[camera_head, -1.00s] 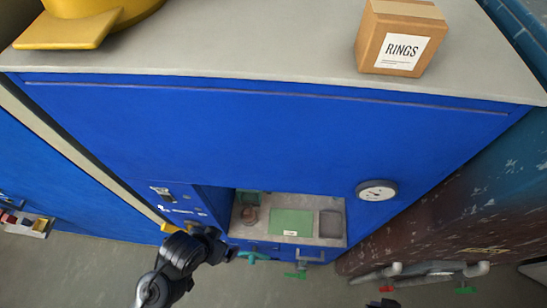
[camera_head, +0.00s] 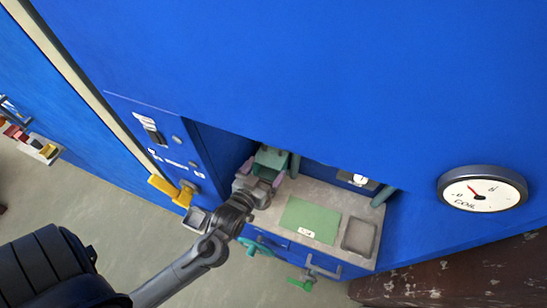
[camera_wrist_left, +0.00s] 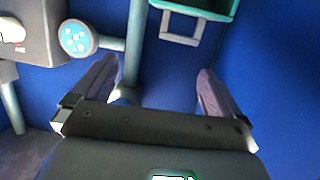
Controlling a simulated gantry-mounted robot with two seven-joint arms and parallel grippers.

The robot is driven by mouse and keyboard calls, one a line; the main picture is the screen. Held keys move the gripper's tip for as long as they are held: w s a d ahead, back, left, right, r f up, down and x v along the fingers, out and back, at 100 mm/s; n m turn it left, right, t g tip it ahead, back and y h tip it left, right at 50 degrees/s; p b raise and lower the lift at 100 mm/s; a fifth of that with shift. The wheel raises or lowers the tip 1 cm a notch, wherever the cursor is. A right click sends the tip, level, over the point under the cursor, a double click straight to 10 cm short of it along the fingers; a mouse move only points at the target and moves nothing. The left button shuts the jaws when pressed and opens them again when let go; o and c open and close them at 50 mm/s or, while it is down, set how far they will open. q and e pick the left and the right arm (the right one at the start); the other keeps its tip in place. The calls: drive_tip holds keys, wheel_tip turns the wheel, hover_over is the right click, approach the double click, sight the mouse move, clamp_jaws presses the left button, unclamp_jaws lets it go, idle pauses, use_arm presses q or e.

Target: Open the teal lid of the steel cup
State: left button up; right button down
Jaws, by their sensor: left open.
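A teal block-like part (camera_head: 271,160) shows at the back left of the recess in the blue cabinet; I cannot tell whether it is the cup's lid. My left gripper (camera_head: 263,174) reaches into the recess in front of it, with its purplish fingers apart. The steel cup is not clearly seen and may be hidden behind my gripper. In the left wrist view the fingers (camera_wrist_left: 157,90) are open and nothing is held between them. Beyond them a teal edge (camera_wrist_left: 215,9) with a grey square loop (camera_wrist_left: 181,26) shows at the top. My right gripper is out of view.
A green mat (camera_head: 309,220) and a grey tray (camera_head: 359,236) lie on the recess floor. Teal posts (camera_head: 381,196) stand at its back. A yellow handle (camera_head: 172,189) sticks out at left. Teal (camera_head: 256,248) and green (camera_head: 302,283) valve handles sit below. A gauge (camera_head: 482,189) is at right.

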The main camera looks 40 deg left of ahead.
sight(271, 162)
use_arm(q)
drive_tip(key=w+a+f+b, duration=0.1)
drive_tip(key=w+a, duration=0.1)
drive_tip(key=w, duration=0.1)
drive_tip(key=w+a+f+t+y+b, duration=0.1)
drive_tip(key=w+b, duration=0.1)
drive_tip(key=w, duration=0.2)
drive_tip(key=w+a+f+n+t+y+b, duration=0.1)
drive_tip(key=w+a, duration=0.1)
drive_tip(key=w, duration=0.1)
drive_tip(key=shift+w+a+f+b, duration=0.25)
drive_tip(key=shift+w+a+b, duration=0.05)
drive_tip(key=shift+w+a, duration=0.05)
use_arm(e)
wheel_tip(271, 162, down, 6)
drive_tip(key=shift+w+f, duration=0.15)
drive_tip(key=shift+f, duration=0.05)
